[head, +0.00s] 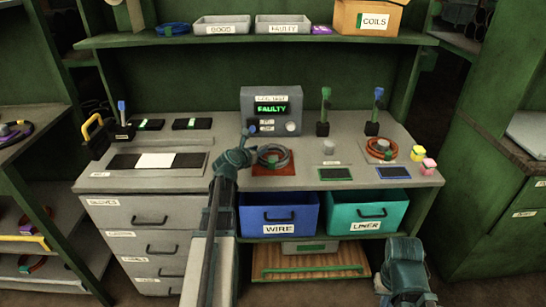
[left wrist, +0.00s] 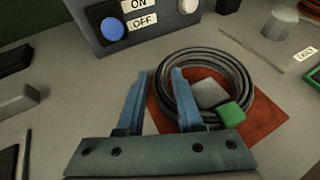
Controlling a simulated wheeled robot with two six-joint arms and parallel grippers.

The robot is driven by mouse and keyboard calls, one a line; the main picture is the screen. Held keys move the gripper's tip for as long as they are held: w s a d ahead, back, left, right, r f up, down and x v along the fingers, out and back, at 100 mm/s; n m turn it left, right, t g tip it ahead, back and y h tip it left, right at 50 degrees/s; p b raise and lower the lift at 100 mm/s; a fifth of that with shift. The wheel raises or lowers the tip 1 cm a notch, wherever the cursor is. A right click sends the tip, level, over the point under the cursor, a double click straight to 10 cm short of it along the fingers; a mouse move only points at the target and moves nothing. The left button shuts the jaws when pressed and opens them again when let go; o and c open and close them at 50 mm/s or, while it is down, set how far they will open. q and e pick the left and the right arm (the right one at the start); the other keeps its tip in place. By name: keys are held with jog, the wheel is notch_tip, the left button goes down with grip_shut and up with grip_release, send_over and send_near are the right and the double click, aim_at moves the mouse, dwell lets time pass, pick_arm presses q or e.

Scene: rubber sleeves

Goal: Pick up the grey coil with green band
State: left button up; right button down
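The grey coil with green band (head: 286,151) lies flat on a red-brown square mat on the bench. In the left wrist view the coil (left wrist: 243,80) surrounds a grey block, and its green band (left wrist: 232,116) faces the near right. My left gripper (head: 246,134) is at the coil's left side. Its two blue fingers (left wrist: 156,88) are apart with nothing clearly held. The right-hand finger overlaps the coil's left edge in this view; whether they touch, I cannot tell. My right arm (head: 405,272) is low at the front right, its fingertips not clearly visible.
A tester box (head: 270,110) reading FAULTY stands behind the coil. An orange coil (head: 380,149) lies to the right, near yellow and pink small blocks (head: 428,165). A blue WIRE bin (head: 279,213) and teal LINER bin (head: 367,211) sit below the bench top.

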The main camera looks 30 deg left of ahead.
pick_arm(q)
grip_shut()
jog(key=shift+s, duration=0.1)
dwell(1.0)
